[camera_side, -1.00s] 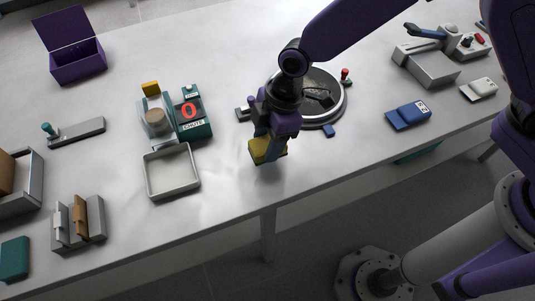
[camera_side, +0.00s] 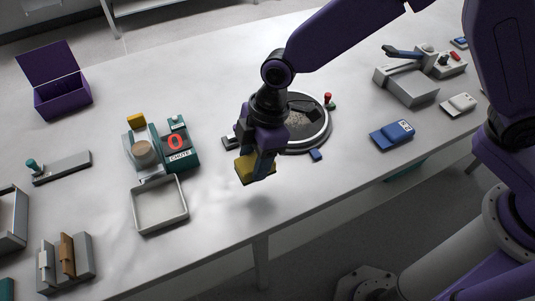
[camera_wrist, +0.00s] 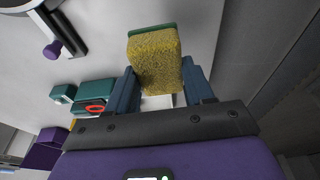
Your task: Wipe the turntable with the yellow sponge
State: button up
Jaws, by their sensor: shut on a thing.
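The yellow sponge (camera_side: 250,170) is held between the fingers of my gripper (camera_side: 262,168), above the front part of the table. In the wrist view the sponge (camera_wrist: 156,60) has a green layer along its far edge, and both blue fingers of my gripper (camera_wrist: 158,88) press on its sides.
A red-topped knob (camera_side: 327,99) stands at the turntable's far right edge, and a small blue piece (camera_side: 315,155) lies at its front. A white tray (camera_side: 136,215) and a teal chute device (camera_side: 182,151) stand left. A blue pouch-like item (camera_side: 391,136) lies right.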

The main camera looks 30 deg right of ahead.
jog(key=w+d+r+m+t, duration=0.1)
jog(key=w+d+r+m, duration=0.1)
jog(key=w+d+m, duration=0.6)
jog(key=w+d+r+m+t, duration=0.1)
jog(key=w+d, duration=0.6)
jog(key=w, duration=0.6)
jog(key=shift+h, duration=0.4)
jog(key=shift+s+a+f, duration=0.1)
jog(key=shift+a+f, duration=0.05)
jog(key=shift+f, duration=1.2)
jog(key=shift+s+a+f, duration=0.1)
jog(key=shift+f, duration=1.2)
jog(key=shift+f, duration=1.05)
